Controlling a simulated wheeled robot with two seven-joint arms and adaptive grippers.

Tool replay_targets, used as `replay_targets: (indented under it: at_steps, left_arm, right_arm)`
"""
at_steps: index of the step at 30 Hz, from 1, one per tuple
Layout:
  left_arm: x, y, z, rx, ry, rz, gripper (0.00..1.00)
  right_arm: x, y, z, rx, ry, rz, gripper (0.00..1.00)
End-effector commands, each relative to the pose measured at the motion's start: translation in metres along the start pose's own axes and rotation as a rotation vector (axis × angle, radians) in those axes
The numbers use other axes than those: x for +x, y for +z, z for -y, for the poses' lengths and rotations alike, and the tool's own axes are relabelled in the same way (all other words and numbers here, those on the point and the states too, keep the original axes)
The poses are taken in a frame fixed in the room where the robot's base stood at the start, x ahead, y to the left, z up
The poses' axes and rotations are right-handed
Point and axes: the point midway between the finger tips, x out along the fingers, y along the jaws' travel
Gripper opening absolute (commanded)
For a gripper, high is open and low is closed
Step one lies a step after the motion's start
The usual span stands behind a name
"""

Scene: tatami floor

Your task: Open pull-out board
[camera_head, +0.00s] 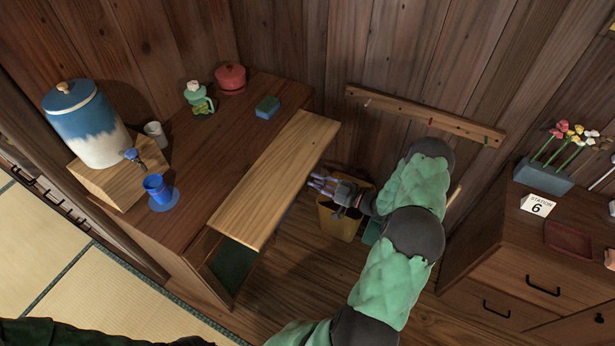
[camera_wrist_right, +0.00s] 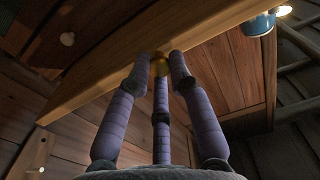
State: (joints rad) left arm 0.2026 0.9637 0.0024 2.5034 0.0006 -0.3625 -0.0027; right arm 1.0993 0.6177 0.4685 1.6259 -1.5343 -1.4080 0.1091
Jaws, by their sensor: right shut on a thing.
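The pull-out board (camera_head: 268,185) is a pale wooden slab along the right side of the brown cabinet (camera_head: 197,160). It juts out past the cabinet toward my right arm. My right gripper (camera_head: 318,184) is at the board's right edge, near the middle of its length. In the wrist view, the board's front edge (camera_wrist_right: 110,80) runs diagonally, and my purple fingers (camera_wrist_right: 160,60) are closed around a small brass-coloured knob (camera_wrist_right: 160,67) on it. The fingertips hide much of the knob. My left gripper is not seen.
A blue-and-white dispenser (camera_head: 88,125), blue cup (camera_head: 158,188), green jar (camera_head: 199,98), red pot (camera_head: 231,79) and blue sponge (camera_head: 267,107) stand around the cabinet top. A yellowish bin (camera_head: 337,222) stands below my gripper. A drawer chest (camera_head: 510,275) is at right.

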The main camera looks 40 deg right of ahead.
Motion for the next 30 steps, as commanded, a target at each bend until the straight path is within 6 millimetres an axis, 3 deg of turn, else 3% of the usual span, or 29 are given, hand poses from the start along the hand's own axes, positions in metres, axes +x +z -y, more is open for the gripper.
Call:
replay_targets:
  at_steps: [11, 12, 14, 25, 30]
  left_arm:
    - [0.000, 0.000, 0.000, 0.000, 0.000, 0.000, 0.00]
    - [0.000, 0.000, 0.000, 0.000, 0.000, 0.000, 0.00]
    - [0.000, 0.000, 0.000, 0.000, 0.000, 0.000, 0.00]
    - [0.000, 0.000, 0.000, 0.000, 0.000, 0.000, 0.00]
    - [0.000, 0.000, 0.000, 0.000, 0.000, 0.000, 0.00]
  right_arm:
    - [-0.003, -0.003, -0.001, -0.005, -0.002, -0.006, 0.00]
    - [-0.003, -0.003, -0.001, -0.005, -0.002, -0.006, 0.27]
    - [-0.002, -0.003, -0.001, -0.005, -0.002, -0.006, 0.44]
    - [-0.004, -0.001, -0.001, -0.002, 0.000, -0.002, 0.44]
    - [-0.021, -0.001, -0.002, -0.002, 0.003, -0.001, 0.44]
